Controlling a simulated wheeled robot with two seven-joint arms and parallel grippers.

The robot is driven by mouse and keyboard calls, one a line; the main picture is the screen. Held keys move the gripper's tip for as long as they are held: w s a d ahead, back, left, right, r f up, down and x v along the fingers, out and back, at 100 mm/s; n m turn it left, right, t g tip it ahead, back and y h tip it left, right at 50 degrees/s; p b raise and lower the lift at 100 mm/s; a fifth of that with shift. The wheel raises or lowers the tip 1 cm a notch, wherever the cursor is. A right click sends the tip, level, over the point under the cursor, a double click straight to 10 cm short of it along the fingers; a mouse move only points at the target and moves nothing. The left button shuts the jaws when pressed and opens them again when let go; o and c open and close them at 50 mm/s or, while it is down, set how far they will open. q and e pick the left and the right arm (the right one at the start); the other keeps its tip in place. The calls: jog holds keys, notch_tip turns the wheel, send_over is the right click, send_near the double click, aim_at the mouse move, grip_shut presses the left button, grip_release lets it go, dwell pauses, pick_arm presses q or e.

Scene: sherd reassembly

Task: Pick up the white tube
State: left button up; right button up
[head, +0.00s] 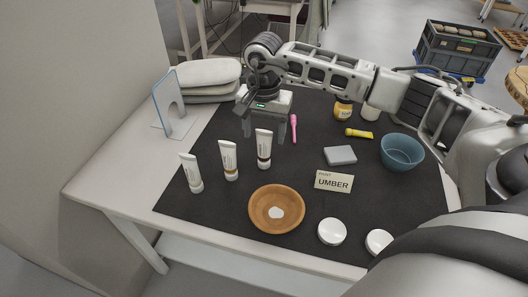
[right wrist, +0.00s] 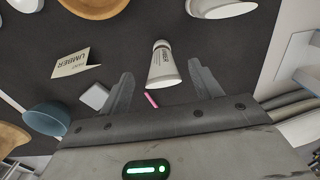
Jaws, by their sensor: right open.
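Three white tubes stand upright on the dark mat (head: 300,220) in the head view: a left tube (head: 191,173), a middle tube (head: 229,160) and a right tube (head: 263,148). My right gripper (head: 270,132) is open and empty, just behind and above the right tube, with its fingers pointing down. In the right wrist view, one white tube (right wrist: 162,66) with small dark lettering shows between the two spread fingers (right wrist: 163,85), touching neither as far as I can tell. A second white tube (right wrist: 218,8) is cut by the top edge. My left gripper is out of view.
A bookend-like stand (head: 168,105) is at back left.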

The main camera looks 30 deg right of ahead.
aim_at(264, 145)
jog(key=shift+w+d+f+p, duration=0.1)
jog(key=shift+f+p, duration=0.05)
jog(key=shift+f, duration=0.8)
jog(key=shift+w+f+p, duration=0.15)
jog(key=shift+f+p, duration=0.05)
jog(key=shift+f, duration=0.8)
jog(key=shift+w+d+f+p, duration=0.1)
jog(key=shift+f+p, duration=0.05)
jog(key=shift+f, duration=0.8)
jog(key=c, duration=1)
